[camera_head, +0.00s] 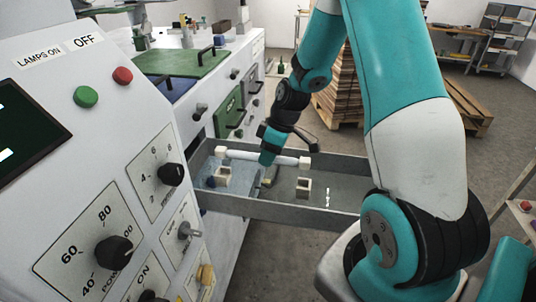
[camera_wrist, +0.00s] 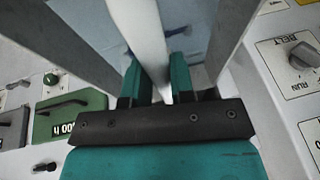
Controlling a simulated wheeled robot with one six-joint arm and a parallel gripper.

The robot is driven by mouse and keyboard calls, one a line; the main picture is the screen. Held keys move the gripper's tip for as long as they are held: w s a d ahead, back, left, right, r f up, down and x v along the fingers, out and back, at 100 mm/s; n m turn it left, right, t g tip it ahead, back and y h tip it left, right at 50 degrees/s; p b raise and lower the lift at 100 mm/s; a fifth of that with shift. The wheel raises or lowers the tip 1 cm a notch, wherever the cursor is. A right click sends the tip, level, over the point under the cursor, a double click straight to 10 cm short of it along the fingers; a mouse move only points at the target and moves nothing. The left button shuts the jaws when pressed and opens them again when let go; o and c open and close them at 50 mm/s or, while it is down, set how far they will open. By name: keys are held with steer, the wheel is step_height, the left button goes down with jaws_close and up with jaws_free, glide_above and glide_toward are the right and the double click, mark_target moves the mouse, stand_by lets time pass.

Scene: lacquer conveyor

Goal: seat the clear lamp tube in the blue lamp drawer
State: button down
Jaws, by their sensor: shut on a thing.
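The lamp tube (camera_head: 240,155), pale with a cream cap at each end, is held level above the open drawer (camera_head: 285,209). The drawer has grey walls and a blue-grey floor. Two pale block-like holders, left (camera_head: 222,177) and right (camera_head: 303,188), stand in it, below and apart from the tube. My gripper (camera_head: 267,158) is shut on the tube near its middle. In the wrist view the tube (camera_wrist: 145,35) runs between the teal fingers (camera_wrist: 165,83); its end caps are out of that view.
The machine's sloped panel (camera_head: 75,170) with knobs and buttons stands close on the left. Stacked wood (camera_head: 340,95) is farther back. Open floor lies in front.

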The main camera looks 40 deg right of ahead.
steer(key=shift+f+b, duration=1.7)
steer(key=shift+f, duration=0.7)
steer(key=shift+f+b, duration=1.5)
steer(key=shift+f, duration=0.1)
steer(key=c, duration=0.9)
jaws_free()
steer(key=shift+r, duration=0.1)
steer(key=b+v, duration=0.2)
steer(key=v, duration=1.5)
steer(key=shift+r+b, duration=0.1)
steer(key=shift+b, duration=0.25)
